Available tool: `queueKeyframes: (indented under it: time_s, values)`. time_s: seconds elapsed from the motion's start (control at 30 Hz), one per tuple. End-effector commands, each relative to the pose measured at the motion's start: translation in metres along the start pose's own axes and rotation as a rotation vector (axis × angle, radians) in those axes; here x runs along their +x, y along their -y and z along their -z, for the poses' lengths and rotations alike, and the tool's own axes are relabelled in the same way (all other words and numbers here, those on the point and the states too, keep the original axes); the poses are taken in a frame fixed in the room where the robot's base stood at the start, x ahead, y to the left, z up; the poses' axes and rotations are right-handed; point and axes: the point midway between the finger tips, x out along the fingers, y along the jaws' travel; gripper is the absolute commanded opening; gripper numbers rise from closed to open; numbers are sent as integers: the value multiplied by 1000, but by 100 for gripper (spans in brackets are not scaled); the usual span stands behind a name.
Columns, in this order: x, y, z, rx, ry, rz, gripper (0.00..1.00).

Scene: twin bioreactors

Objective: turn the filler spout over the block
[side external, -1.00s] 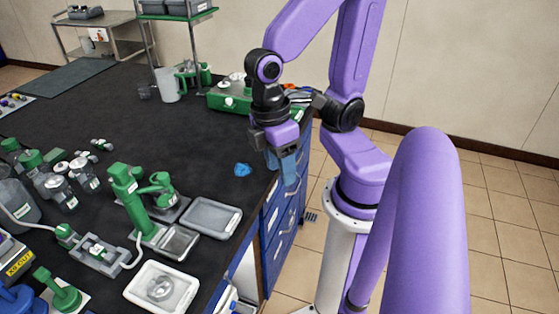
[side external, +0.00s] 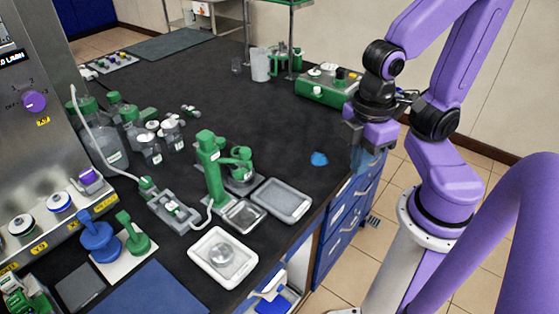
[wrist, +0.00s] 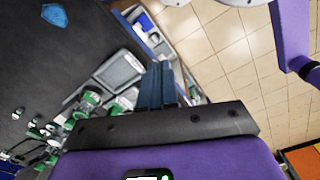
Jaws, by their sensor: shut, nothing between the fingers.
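A green post (side external: 210,170) stands on the black bench, with a short green arm (side external: 238,152) beside it above a small glass jar (side external: 242,172). This looks like the filler and its spout. A small square metal plate (side external: 243,215) lies at its foot; I cannot tell whether this is the block. Green parts of this group also show small in the wrist view (wrist: 88,100), partly hidden by my gripper. My gripper (side external: 362,160) is at the bench's right edge, right of the filler and well apart from it. Its dark blue fingers (wrist: 160,85) are together and empty.
A grey tray (side external: 282,199) lies right of the filler, and a white tray with a round dish (side external: 222,258) in front. A blue piece (side external: 319,158) lies near my gripper. A green box (side external: 328,85) stands behind. Bottles (side external: 150,145) crowd the left. The middle bench is clear.

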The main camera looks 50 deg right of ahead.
Motion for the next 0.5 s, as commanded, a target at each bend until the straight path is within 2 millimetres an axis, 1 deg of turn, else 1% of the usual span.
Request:
queueKeyframes:
  time_s: [0.17,0.27,0.37,0.5]
  values:
    - [15,-11,14,-155,199,-89,0]
    - [24,-20,25,-270,344,-167,0]
    - [30,-27,39,-381,483,-252,0]
    - [36,-35,64,-536,667,-385,0]
